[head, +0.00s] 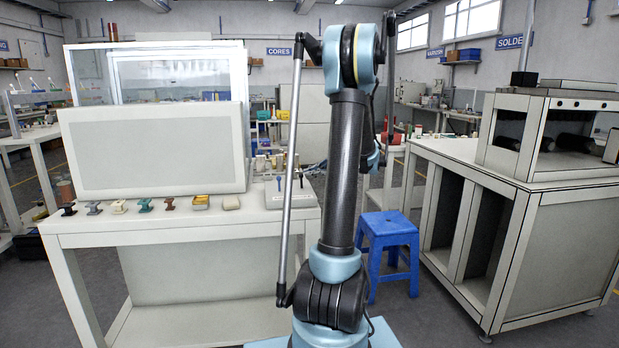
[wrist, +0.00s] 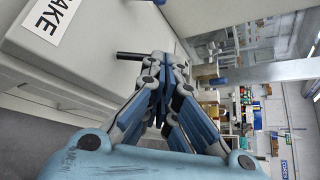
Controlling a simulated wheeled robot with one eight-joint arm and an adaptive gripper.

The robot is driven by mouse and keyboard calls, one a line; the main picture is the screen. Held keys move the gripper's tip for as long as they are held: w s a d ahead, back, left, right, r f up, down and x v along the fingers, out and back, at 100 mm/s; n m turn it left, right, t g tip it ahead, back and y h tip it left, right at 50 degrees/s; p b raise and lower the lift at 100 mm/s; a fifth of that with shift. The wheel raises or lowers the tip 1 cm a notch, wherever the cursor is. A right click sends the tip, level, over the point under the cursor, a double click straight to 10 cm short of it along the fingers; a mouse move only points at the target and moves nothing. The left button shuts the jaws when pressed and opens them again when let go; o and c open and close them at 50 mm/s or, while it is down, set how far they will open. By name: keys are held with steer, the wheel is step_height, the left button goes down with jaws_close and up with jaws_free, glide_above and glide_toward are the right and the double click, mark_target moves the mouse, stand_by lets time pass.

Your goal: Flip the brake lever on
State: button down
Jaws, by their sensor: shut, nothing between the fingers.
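In the wrist view, a short dark rod (wrist: 130,55), which looks like the brake lever, sticks out beside a pale box (wrist: 105,25). A white label (wrist: 52,18) on the box ends in "AKE". My gripper (wrist: 166,62) is shut and empty, with its fingertips close to the rod's right end. I cannot tell whether they touch. In the head view, a light box (head: 290,198) with small fittings stands at the table's right end. My arm partly covers that area, and I cannot make out my fingers there.
The white table (head: 180,228) carries a large pale panel (head: 150,150) and a row of small coloured connectors (head: 145,205). A blue stool (head: 390,232) stands right of the table. A grey cabinet (head: 540,215) is at the right. Floor shows between table and cabinet.

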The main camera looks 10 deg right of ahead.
steer(key=shift+r, duration=0.4)
steer(key=v, duration=1.4)
steer(key=shift+w+r, duration=0.3)
steer(key=shift+w, duration=0.05)
